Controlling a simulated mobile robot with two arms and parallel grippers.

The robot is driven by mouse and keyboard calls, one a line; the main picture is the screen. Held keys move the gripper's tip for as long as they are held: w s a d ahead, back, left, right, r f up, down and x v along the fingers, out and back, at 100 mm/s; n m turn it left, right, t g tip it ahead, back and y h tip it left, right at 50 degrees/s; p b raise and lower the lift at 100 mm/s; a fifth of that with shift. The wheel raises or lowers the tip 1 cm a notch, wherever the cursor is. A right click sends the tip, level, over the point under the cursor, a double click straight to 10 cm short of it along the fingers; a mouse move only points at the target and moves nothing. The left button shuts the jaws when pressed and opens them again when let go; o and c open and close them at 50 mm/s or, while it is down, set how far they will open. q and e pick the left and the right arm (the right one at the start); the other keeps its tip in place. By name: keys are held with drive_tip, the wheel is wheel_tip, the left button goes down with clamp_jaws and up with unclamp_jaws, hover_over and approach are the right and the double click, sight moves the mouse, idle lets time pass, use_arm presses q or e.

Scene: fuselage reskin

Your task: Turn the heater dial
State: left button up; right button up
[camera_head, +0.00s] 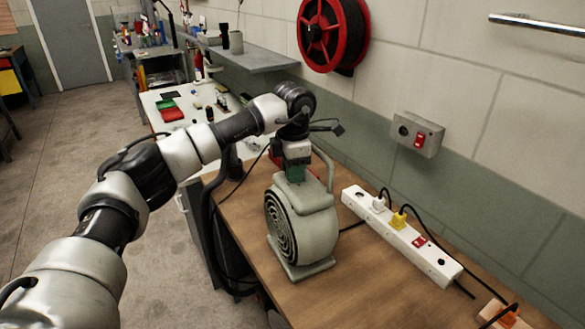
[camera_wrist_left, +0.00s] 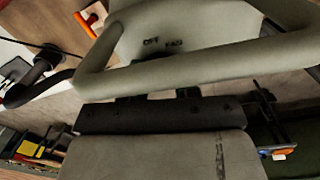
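The grey-green heater (camera_head: 312,225) stands upright on the wooden bench, its round grille facing front left. Its tubular handle (camera_head: 325,165) rises at the back. My left gripper (camera_head: 295,168) points down over the heater's top, close to the handle. In the left wrist view, the handle (camera_wrist_left: 205,68) crosses in front of my left gripper (camera_wrist_left: 160,95), and "OFF" and "FAN" marks show on the heater's top (camera_wrist_left: 185,30). The dial itself is hidden, and I cannot tell whether the gripper touches it. The fingers are mostly hidden. My right gripper is out of view.
A white power strip (camera_head: 405,243) with plugs and cables lies right of the heater on the wooden bench (camera_head: 340,285). A wall box with a red switch (camera_head: 418,135) and a red hose reel (camera_head: 333,32) are on the wall. A white table (camera_head: 165,98) with small items stands behind.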

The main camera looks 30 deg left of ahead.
use_arm(q)
drive_tip(key=c, duration=0.3)
drive_tip(key=n, duration=0.4)
drive_tip(key=shift+n, duration=0.3)
drive_tip(key=shift+c, duration=0.2)
drive_tip(key=o, duration=0.9)
drive_tip(key=shift+o, duration=0.2)
drive_tip(key=r+b, duration=0.1)
drive_tip(key=r, duration=0.3)
drive_tip(key=r+b, duration=0.1)
drive_tip(key=r, duration=0.4)
drive_tip(key=shift+d+r, duration=0.2)
drive_tip(key=shift+r, duration=0.75)
